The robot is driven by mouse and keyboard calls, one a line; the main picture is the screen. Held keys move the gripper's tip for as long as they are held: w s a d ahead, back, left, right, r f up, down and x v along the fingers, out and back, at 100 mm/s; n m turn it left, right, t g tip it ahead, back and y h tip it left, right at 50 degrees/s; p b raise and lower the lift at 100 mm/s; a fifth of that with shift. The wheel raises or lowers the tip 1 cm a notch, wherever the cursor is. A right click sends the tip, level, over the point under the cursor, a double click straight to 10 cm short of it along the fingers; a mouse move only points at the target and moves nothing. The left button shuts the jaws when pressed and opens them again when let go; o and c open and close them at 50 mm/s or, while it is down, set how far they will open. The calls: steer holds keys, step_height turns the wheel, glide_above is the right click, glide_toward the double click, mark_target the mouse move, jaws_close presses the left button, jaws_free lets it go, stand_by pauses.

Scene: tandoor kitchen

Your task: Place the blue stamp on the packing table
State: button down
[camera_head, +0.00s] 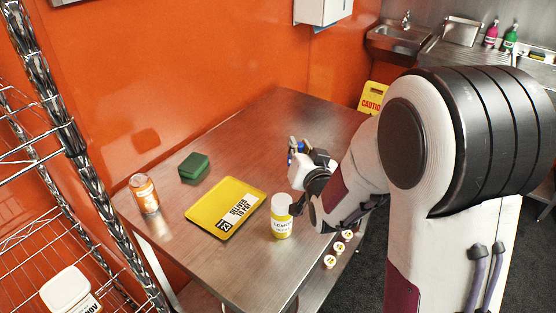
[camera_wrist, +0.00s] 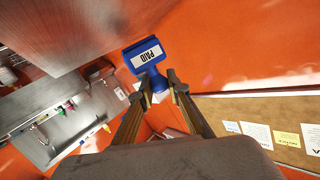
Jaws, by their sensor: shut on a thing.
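The blue stamp (camera_wrist: 147,55) shows in the wrist view with a white PAID label on its face. My gripper (camera_wrist: 158,84) is shut on the stamp's narrower end, and the labelled part sticks out beyond the fingertips. In the head view my gripper (camera_head: 297,150) is over the far right part of the steel packing table (camera_head: 245,140). Only a small blue bit of the stamp shows there, and the wrist hides the rest. I cannot tell how high the stamp is above the table.
On the table are a green block (camera_head: 194,167), an orange can (camera_head: 145,193), a yellow tray (camera_head: 213,211) and a lemon bottle (camera_head: 281,216) close to my arm. The table's far middle is clear. A wire rack (camera_head: 70,150) stands left.

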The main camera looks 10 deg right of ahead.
steer(key=shift+r, duration=0.4)
steer(key=w+a+n+g+y, duration=0.1)
steer(key=w+a+n+y, duration=0.3)
steer(key=w, duration=0.5)
steer(key=w+a+n+g+y, duration=0.1)
steer(key=w+a+y, duration=0.2)
steer(key=w+a, duration=0.5)
steer(key=shift+n, duration=0.5)
steer(key=shift+w+d+f, duration=0.1)
steer(key=shift+w+f, duration=0.3)
steer(key=shift+f, duration=0.5)
steer(key=shift+w+d+f, duration=0.1)
steer(key=shift+w+f, duration=0.3)
steer(key=shift+f, duration=0.45)
steer(key=shift+w+d+f, duration=0.1)
steer(key=shift+w+f, duration=0.3)
steer(key=shift+f, duration=0.5)
step_height(320, 180, down, 6)
steer(key=shift+f, duration=0.1)
steer(key=shift+f, duration=1.85)
